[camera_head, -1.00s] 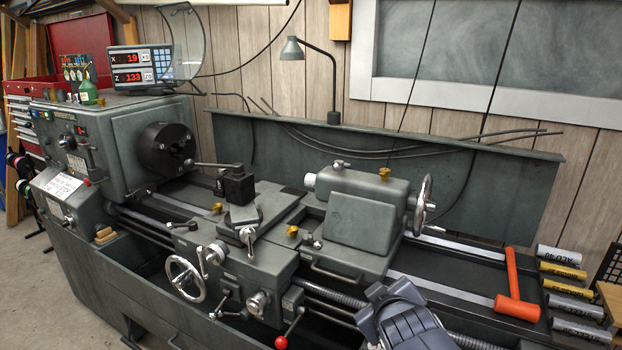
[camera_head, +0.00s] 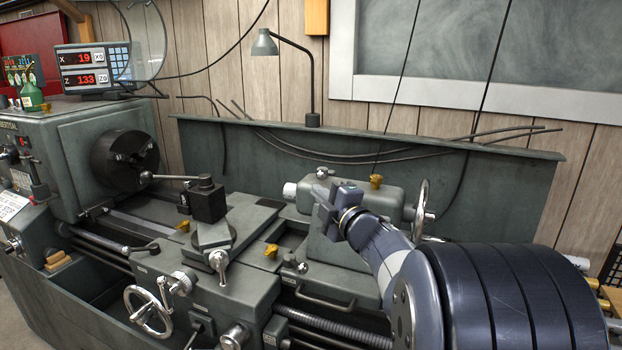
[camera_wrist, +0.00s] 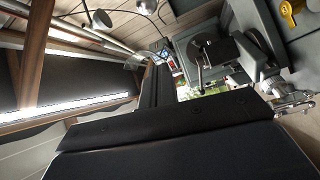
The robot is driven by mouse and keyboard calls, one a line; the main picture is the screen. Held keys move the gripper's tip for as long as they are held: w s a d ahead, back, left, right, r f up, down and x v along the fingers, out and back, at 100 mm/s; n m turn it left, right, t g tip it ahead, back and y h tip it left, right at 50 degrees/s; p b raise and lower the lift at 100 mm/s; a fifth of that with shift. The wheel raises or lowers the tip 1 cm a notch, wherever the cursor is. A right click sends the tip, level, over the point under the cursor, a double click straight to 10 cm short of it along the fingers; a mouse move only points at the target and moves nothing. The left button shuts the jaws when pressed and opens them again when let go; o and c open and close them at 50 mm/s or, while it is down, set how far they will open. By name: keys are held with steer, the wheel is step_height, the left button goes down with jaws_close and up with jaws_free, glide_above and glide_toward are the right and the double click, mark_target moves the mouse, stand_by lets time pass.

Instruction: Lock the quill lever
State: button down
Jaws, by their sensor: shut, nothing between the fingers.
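The tailstock (camera_head: 380,199) is a grey-green casting right of the carriage in the head view. My gripper (camera_head: 322,202) is shut and empty. In the picture it overlaps the tailstock's left part, left of the yellow lever and apart from it.
The tailstock handwheel (camera_head: 421,208) is at the right, partly behind my arm. The tool post (camera_head: 208,201) and chuck (camera_head: 125,160) are to the left. A lamp (camera_head: 311,85) stands on the back splash panel.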

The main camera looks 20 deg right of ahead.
mark_target(322, 173)
steer(key=w+d+p, duration=0.2)
steer(key=w+p, duration=0.1)
steer(key=w, duration=0.6)
steer(key=shift+d, duration=0.3)
steer(key=shift+d+f, duration=0.1)
stand_by(0.4)
